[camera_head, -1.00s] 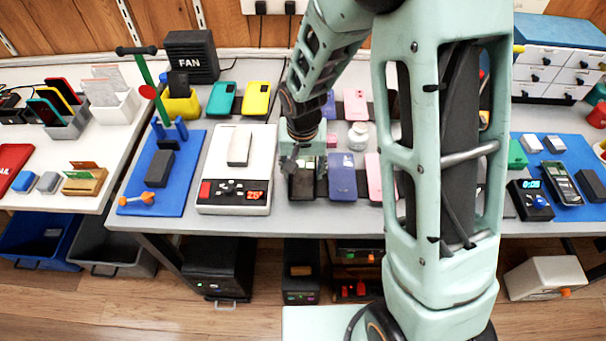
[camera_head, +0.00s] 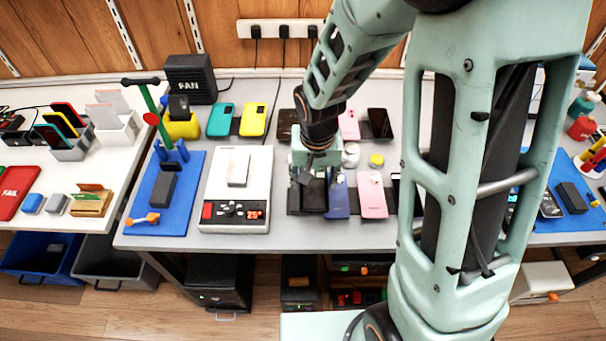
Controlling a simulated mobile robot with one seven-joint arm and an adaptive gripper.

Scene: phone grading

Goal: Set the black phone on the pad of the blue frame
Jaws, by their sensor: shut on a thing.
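My gripper (camera_head: 305,178) points down over the row of phones at the middle of the grey table. It is shut on the black phone (camera_head: 313,198), which shows as a dark shape under the fingers. The fingertips are small and partly hidden, and I cannot tell whether the phone touches the table. The blue frame (camera_head: 182,151) stands on the blue mat (camera_head: 190,205) to the left, its two short uprights beside a green post. A dark block (camera_head: 162,190) lies in front of it. I cannot make out the pad clearly.
A white scale (camera_head: 210,190) with a red display stands between the blue mat and my gripper. A blue phone (camera_head: 337,198) and a pink phone (camera_head: 373,194) lie just right of my gripper. My arm hides the table's right part.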

